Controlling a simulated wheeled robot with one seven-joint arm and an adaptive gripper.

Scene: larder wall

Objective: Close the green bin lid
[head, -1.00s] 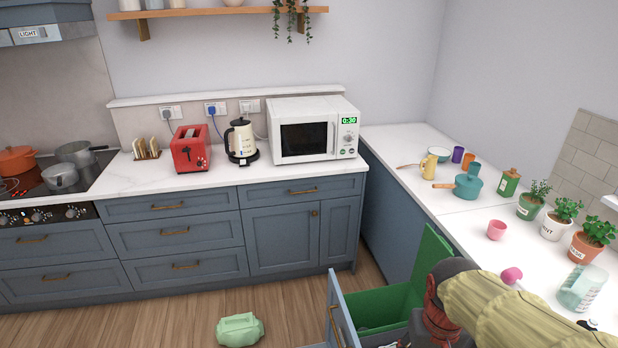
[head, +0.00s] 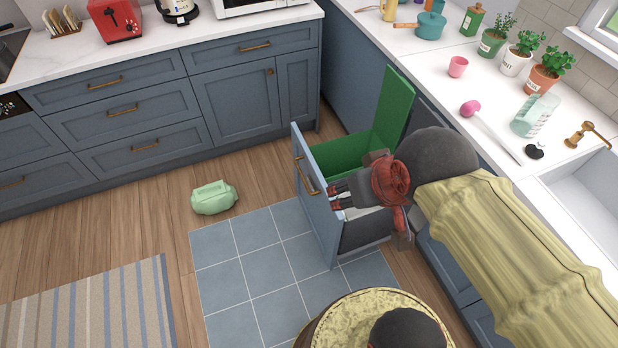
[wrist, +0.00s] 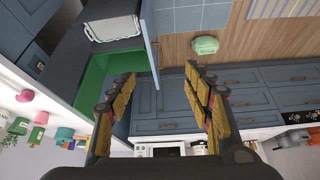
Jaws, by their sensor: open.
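The green bin (head: 338,152) sits in a pulled-out blue drawer (head: 316,215). Its green lid (head: 395,108) stands up, open, on the counter side. My gripper (head: 339,196) is open and empty, over the near part of the drawer, nearer than the green bin and lower than the lid's top edge. Its fingers point toward the drawer front. In the wrist view the spread fingers (wrist: 160,78) show with the green bin (wrist: 97,70) behind the left one. I cannot tell whether a finger touches the drawer. My arm hides part of the drawer's right side.
A pale green bag-like object (head: 213,197) lies on the wood floor left of the drawer. A blue tiled mat (head: 250,265) lies beside the drawer.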

